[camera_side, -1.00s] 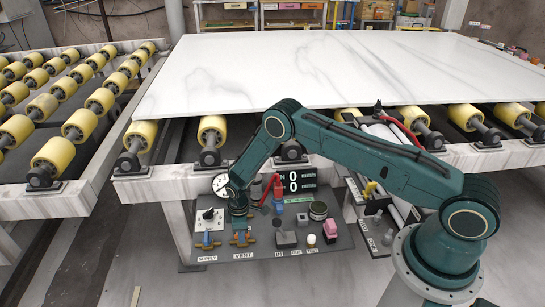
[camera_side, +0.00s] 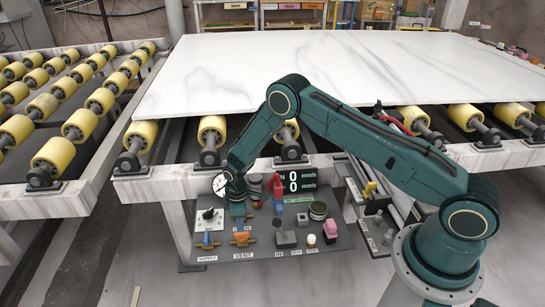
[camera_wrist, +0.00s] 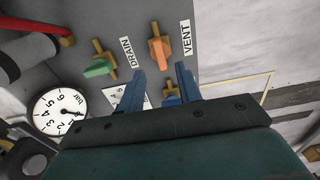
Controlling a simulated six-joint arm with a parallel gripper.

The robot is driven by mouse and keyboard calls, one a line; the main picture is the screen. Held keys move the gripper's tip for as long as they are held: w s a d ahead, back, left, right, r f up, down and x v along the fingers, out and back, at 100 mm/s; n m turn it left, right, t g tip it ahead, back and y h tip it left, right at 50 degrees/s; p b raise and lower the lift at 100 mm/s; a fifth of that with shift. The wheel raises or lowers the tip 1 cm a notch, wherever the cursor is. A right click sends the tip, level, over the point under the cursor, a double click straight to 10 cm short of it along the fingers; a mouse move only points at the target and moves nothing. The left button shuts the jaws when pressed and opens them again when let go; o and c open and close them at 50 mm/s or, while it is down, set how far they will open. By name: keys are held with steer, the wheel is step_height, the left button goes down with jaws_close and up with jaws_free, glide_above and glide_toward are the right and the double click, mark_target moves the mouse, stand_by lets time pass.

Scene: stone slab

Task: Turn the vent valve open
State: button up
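The vent valve has an orange handle (camera_side: 241,238) on a brass body, just behind the VENT label (camera_side: 243,256) on the grey panel. In the wrist view, the orange handle (camera_wrist: 160,52) lies roughly in line with its brass pipe ends, beside the VENT label (camera_wrist: 186,38). My gripper (camera_side: 237,216) is above and just behind the vent valve, pointing down. In the wrist view my gripper (camera_wrist: 159,68) is open, its two blue fingers apart, with the orange handle beyond the tips. Nothing shows held between them.
A blue-handled supply valve (camera_side: 207,240) stands left of the vent valve. A green drain handle (camera_wrist: 98,69) and a pressure gauge (camera_wrist: 60,111) are nearby in the wrist view. A white slab (camera_side: 330,70) lies on yellow rollers behind the panel.

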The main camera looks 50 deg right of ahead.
step_height(320, 180, up, 8)
steer(key=shift+f, duration=0.15)
stand_by(0.3)
step_height(320, 180, up, 16)
steer(key=m+t, duration=0.1)
steer(key=m, duration=0.1)
glide_above(242, 233)
steer(key=s, duration=0.2)
steer(key=s+d+r+m+t, duration=0.2)
steer(key=s+r, duration=0.6)
steer(key=r, duration=0.6)
steer(key=s+r+m+t, duration=0.1)
steer(key=s+r, duration=0.3)
steer(key=s, duration=0.8)
steer(key=s+r+m+t, duration=0.1)
steer(key=s+r+m, duration=0.2)
steer(key=s, duration=0.9)
steer(key=shift+s+d+r+m+t, duration=0.15)
steer(key=shift+d+r+m+t, duration=0.15)
steer(key=shift+d+r+m, duration=0.15)
